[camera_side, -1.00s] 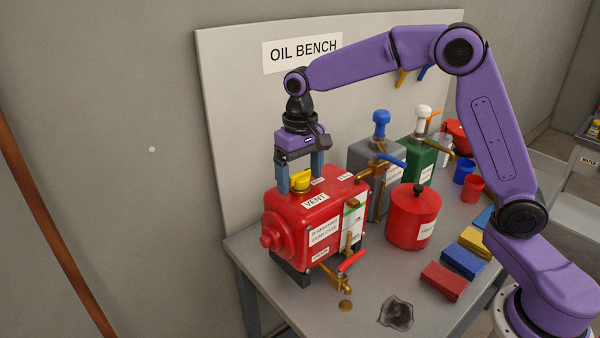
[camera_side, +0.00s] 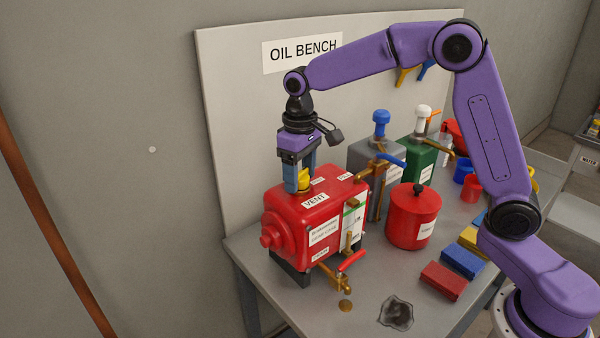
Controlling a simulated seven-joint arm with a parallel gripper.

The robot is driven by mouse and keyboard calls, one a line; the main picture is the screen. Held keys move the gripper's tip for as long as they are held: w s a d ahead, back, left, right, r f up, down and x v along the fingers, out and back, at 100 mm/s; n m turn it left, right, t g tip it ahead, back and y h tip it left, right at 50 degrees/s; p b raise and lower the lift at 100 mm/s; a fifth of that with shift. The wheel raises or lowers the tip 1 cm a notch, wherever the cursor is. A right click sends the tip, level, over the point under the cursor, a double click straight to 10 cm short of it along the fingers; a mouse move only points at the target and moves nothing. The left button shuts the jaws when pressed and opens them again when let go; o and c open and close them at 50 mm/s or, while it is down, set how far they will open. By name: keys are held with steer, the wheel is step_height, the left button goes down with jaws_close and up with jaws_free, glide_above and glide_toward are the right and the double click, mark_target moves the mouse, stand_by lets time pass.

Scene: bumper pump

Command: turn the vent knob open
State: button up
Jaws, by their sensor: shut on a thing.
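The yellow vent knob (camera_side: 303,178) stands on top of the red gear case (camera_side: 290,212), by the VENT label (camera_side: 315,201). My gripper (camera_side: 299,184) points straight down over it and is shut on the knob, with a blue finger on either side. The near finger hides part of the knob. How far the knob is turned cannot be told.
A drain tap with a red handle (camera_side: 351,261) juts from the case front. A red lidded can (camera_side: 413,218) stands to the right, with grey (camera_side: 367,200) and green (camera_side: 419,150) pump cans behind. Coloured blocks (camera_side: 443,280) lie at the bench's right.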

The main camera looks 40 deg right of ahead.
mark_target(301, 178)
steer(key=n, duration=0.6)
steer(key=shift+r, duration=0.1)
steer(key=shift+n, duration=0.3)
stand_by(0.3)
steer(key=o, duration=1.1)
steer(key=shift+c, duration=0.2)
step_height(301, 178, up, 17)
steer(key=shift+r, duration=0.15)
steer(key=s+a+f+n, duration=0.1)
steer(key=s+f, duration=0.3)
steer(key=s, duration=0.4)
steer(key=s+a+f, duration=0.1)
steer(key=s+f, duration=0.3)
steer(key=s, duration=0.3)
steer(key=s+d+f, duration=0.4)
steer(key=s+f, duration=0.1)
steer(key=s, duration=0.4)
steer(key=s+d+f+n, duration=0.1)
steer(key=s+d+f, duration=0.3)
steer(key=s, duration=0.5)
steer(key=shift+d+f, duration=0.35)
steer(key=shift+f, duration=0.3)
